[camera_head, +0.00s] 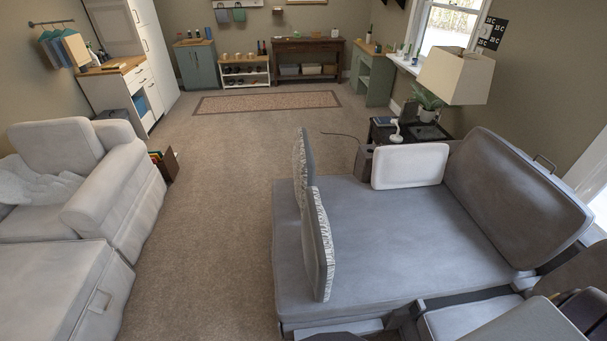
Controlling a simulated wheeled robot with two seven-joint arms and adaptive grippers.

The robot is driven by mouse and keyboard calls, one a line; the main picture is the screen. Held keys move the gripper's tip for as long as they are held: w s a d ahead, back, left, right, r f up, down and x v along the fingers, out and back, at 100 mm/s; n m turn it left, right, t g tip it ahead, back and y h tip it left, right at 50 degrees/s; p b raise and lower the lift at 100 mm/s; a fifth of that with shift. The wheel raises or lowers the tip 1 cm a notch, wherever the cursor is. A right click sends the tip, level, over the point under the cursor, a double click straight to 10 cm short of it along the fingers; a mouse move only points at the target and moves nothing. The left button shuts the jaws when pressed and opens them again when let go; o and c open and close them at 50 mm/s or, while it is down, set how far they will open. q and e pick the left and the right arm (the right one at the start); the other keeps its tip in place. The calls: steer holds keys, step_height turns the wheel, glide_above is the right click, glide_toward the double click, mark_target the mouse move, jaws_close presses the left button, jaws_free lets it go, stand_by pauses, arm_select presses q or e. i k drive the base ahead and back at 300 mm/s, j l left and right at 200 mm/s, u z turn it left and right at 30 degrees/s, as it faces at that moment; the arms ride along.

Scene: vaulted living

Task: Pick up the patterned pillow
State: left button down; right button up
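Two patterned pillows stand on edge, nearly upright, along the left side of the grey sofa bed (420,235). I cannot tell whether the two touch. A plain white pillow (410,166) leans at the far end of the sofa bed. Neither of my grippers shows in the head view.
A grey back cushion (515,195) rises at the right. A dark side table (410,133) and a lamp (456,75) stand behind the sofa bed. Open carpet (210,220) lies to its left, with a white armchair (110,180) beyond. Grey furniture parts crowd the bottom right.

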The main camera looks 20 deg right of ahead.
mark_target(304, 164)
steer(key=i+j+z, duration=0.1)
steer(key=j, duration=0.3)
steer(key=i+j+z, duration=0.15)
steer(key=j, duration=0.25)
steer(key=i+j+z, duration=0.1)
steer(key=j, duration=0.25)
steer(key=i+j+z, duration=0.15)
steer(key=j, duration=0.2)
steer(key=i+j+z, duration=0.1)
steer(key=j, duration=0.3)
steer(key=i+j+z, duration=0.35)
steer(key=i+j, duration=0.3)
steer(key=i+j+z, duration=0.45)
steer(key=i+j, duration=0.5)
